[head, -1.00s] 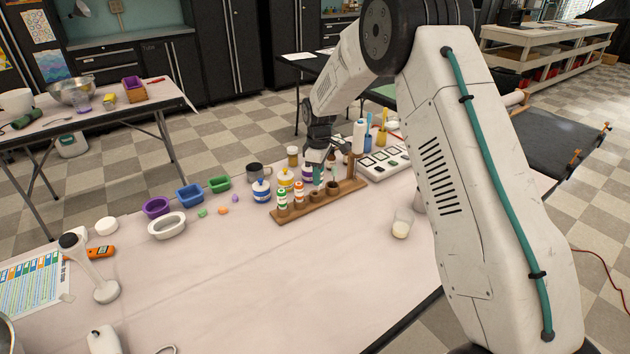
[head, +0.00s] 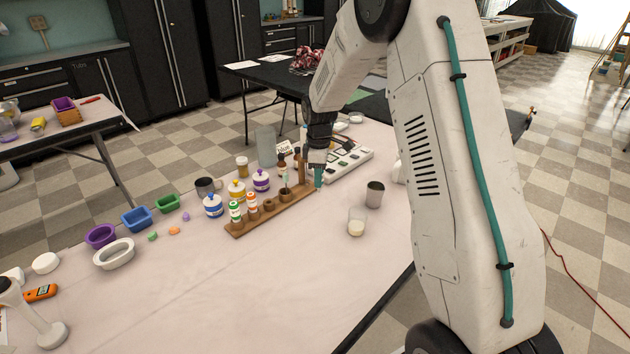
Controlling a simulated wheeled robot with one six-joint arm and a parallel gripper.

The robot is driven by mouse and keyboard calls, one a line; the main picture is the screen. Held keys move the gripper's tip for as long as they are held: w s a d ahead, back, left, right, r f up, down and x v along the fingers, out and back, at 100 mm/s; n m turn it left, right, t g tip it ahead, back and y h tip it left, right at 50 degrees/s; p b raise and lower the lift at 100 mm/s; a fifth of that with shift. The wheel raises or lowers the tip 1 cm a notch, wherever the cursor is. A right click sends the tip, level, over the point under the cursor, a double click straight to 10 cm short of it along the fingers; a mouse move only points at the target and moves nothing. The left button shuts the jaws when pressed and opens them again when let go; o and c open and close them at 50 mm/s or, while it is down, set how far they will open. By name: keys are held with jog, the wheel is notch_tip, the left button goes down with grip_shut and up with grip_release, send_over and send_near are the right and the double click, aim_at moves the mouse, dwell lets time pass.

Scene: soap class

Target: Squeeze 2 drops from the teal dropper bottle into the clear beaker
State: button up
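My gripper (head: 318,166) points down near the right end of the wooden rack (head: 240,231). It appears shut on the teal dropper bottle (head: 318,178), whose teal body shows below the fingers. The fingers hide its upper part, and its tip is too small to make out. A small clear beaker (head: 356,221) with pale cream contents at its bottom stands on the table, to the right and nearer than the gripper. The bottle is apart from the beaker.
The rack holds green-banded (head: 236,211) and orange-banded (head: 252,205) bottles. A metal cup (head: 375,194) stands behind the beaker. A tall clear cylinder (head: 266,147) and a white power-strip-like tray (head: 345,162) are behind. The front table (head: 250,300) is clear.

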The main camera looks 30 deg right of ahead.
jog(key=shift+r, duration=0.95)
jog(key=shift+d+r, duration=0.2)
jog(key=shift+d, duration=0.15)
jog(key=s+d, duration=0.2)
jog(key=s, duration=0.4)
jog(key=s+d+f, duration=0.1)
jog(key=s+d, duration=0.2)
jog(key=s, duration=0.3)
jog(key=shift+d, duration=0.25)
jog(key=shift+s, duration=0.1)
dwell(0.9)
